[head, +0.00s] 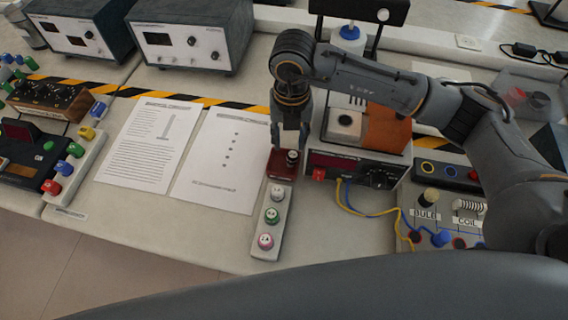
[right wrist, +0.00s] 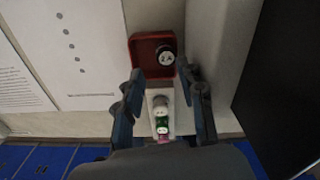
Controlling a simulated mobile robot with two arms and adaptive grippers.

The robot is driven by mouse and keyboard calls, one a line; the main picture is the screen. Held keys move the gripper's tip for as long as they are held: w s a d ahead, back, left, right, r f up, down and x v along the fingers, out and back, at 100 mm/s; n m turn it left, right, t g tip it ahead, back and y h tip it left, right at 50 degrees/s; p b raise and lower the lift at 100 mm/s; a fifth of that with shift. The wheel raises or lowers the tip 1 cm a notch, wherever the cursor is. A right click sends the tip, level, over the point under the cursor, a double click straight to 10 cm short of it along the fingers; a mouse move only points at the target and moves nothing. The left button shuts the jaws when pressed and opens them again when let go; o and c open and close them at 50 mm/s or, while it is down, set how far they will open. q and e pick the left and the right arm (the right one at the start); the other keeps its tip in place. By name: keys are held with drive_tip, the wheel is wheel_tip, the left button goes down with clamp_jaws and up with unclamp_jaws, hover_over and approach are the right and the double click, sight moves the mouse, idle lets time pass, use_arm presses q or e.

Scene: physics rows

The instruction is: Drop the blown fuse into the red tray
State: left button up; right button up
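The red tray (head: 275,168) is a small square dish at the far end of a white fuse rack. A black fuse with a pale marked top (head: 292,157) stands inside the tray, toward its right side; in the right wrist view the fuse (right wrist: 167,58) shows in the tray (right wrist: 141,50). My right gripper (head: 291,145) points down just above the tray. Its fingers (right wrist: 160,72) are spread apart with nothing held between them. The white rack (head: 264,228) holds a white fuse (head: 278,192), a green fuse (head: 271,215) and a pink fuse (head: 265,241). My left gripper is out of view.
A red-and-black meter unit (head: 345,172) with yellow and blue wires stands close right of the tray. Printed sheets (head: 219,165) lie to the left. Grey instruments (head: 190,38) stand at the back. A bulb and coil board (head: 445,215) is at the right.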

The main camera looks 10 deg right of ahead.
drive_tip(key=shift+d, duration=0.2)
idle(0.3)
drive_tip(key=shift+w+r, duration=0.1)
drive_tip(key=shift+r, duration=0.25)
wheel_tip(320, 180, up, 11)
drive_tip(key=shift+a+r, duration=0.15)
drive_tip(key=shift+r, duration=0.05)
idle(0.4)
